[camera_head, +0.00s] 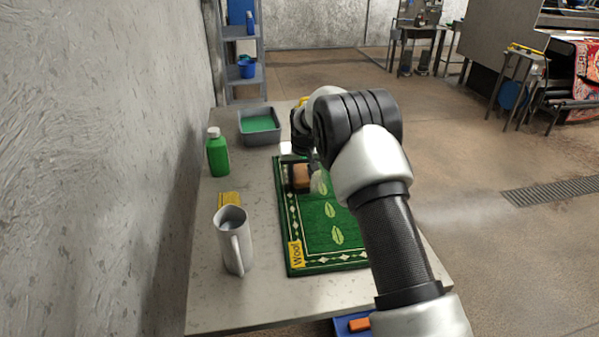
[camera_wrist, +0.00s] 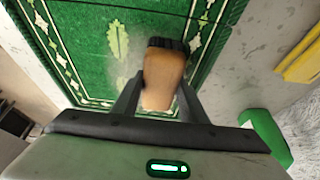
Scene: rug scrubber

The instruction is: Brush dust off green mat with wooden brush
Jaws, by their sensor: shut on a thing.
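The green mat (camera_head: 309,238) lies on the table, with a pale leaf pattern, a light border and a yellow "Wool" tag (camera_head: 295,253) at its near left corner. My gripper (camera_head: 303,177) is over the far left part of the mat, shut on the wooden brush (camera_head: 301,179). In the wrist view the brush (camera_wrist: 164,78) sits between my two fingers, with dark bristles at its far end, over the mat (camera_wrist: 85,45). A greyish dust haze shows on the mat around the brush. Whether the bristles touch the mat is unclear. My arm hides the mat's right side.
A grey pitcher (camera_head: 234,241), a yellow sponge-like block (camera_head: 229,198) and a green bottle (camera_head: 218,153) stand left of the mat. A grey tub of green liquid (camera_head: 260,124) is at the back. The wall is close on the left. The near left tabletop is bare.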

